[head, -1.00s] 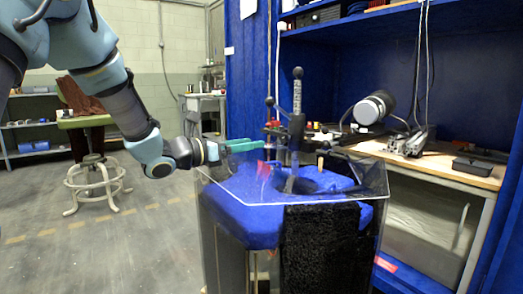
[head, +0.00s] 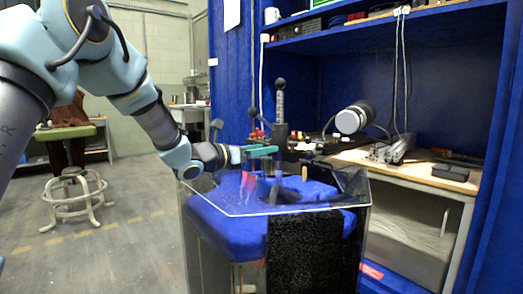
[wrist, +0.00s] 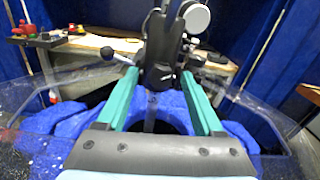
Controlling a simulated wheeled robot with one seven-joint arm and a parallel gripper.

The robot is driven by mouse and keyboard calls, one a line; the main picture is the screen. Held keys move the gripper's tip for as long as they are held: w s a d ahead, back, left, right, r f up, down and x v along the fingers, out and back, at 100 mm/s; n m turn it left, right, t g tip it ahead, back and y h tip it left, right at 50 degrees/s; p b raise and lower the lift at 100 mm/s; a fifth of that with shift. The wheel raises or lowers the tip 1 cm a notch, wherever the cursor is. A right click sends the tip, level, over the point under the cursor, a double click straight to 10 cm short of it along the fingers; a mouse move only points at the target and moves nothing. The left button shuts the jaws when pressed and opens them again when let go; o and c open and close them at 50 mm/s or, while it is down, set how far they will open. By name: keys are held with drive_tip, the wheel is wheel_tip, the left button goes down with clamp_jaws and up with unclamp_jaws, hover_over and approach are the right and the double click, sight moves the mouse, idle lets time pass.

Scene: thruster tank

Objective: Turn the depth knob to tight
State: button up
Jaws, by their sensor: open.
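A clear-walled tank with a blue inner rim (head: 235,215) stands in front of me. A dark upright post (head: 279,115) with a black ball on top rises from a black clamp body at its middle; the clamp body (wrist: 158,62) also shows in the wrist view. A lever with a black ball end (wrist: 107,53) sticks out left of it. I cannot tell for certain which part is the depth knob, nor read any tight mark. My gripper (head: 274,150) has teal fingers, open and empty, level beside the post. In the wrist view the fingers (wrist: 159,74) lie either side of the clamp body; contact is unclear.
A workbench (head: 400,170) behind the tank holds a silver-grey cylinder (head: 350,120), a black tray (head: 450,172) and cables. Blue panels enclose it. A stool (head: 77,205) stands at left, with open floor between.

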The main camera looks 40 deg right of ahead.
drive_tip(key=shift+c, duration=0.4)
clamp_jaws()
drive_tip(key=shift+f+m+b, duration=0.15)
drive_tip(key=shift+m+b, duration=0.25)
drive_tip(key=shift+b, duration=0.4)
drive_tip(key=shift+m+b, duration=11.6)
drive_tip(key=shift+b, duration=4.25)
